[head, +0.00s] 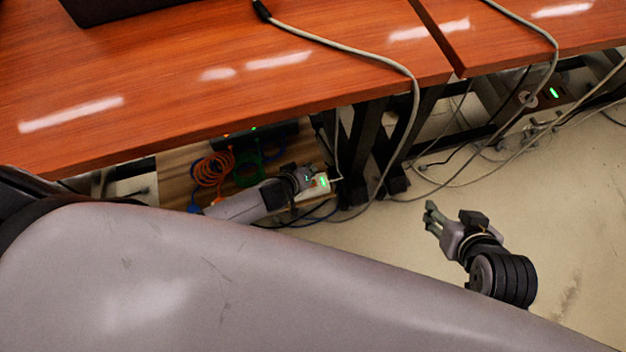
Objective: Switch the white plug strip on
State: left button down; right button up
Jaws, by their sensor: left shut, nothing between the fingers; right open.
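The white plug strip (325,189) lies low under the table, beside the dark table legs. Only its right end shows, with a lit green light on it. My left gripper (306,177) is shut and empty, right at the strip and covering part of it. Whether its fingertips touch the strip, I cannot tell. My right gripper (431,217) is open and empty over the bare floor to the right, well apart from the strip.
The orange-brown tabletop (250,75) overhangs the strip. A grey cable (372,60) hangs over its edge. Orange coiled cable (211,170) lies left of the strip. Another strip with a green light (553,93) is at the far right. Floor (580,200) at right is clear.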

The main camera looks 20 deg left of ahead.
jog(key=s+d+f+g+h+p, duration=0.1)
jog(key=s+d+f+g, duration=0.1)
jog(key=s+g, duration=0.2)
jog(key=s, duration=0.3)
jog(key=shift+s+d+p, duration=0.2)
jog(key=shift+s+p, duration=0.1)
jog(key=shift+p, duration=0.05)
dwell(0.4)
